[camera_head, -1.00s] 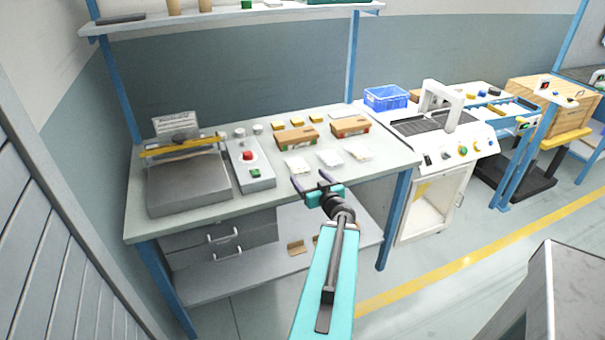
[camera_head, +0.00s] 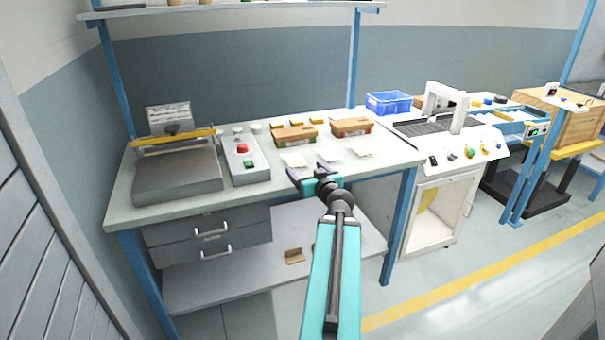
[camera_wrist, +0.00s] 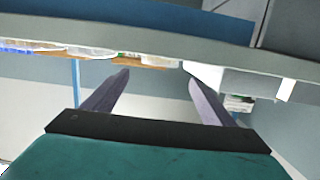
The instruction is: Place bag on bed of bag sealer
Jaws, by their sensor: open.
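The bag sealer is the grey machine at the left of the bench, with a flat grey bed (camera_head: 178,178) and a yellow bar (camera_head: 172,141) across its back. Several small clear-white bags lie near the bench's front edge: a left bag (camera_head: 293,159), a middle bag (camera_head: 328,155) and a right bag (camera_head: 359,153). My gripper (camera_head: 307,172) is open at the bench's front edge, in front of the left and middle bags. The wrist view shows its two fingers (camera_wrist: 157,76) apart with nothing between them; whitish shapes lie beyond them, too unclear to name.
A control box (camera_head: 244,160) with red and green buttons stands right of the sealer. Two brown boxes (camera_head: 294,136) sit behind the bags. A blue crate (camera_head: 388,103) and a white machine (camera_head: 440,130) are farther right. Drawers (camera_head: 207,235) hang below the bench.

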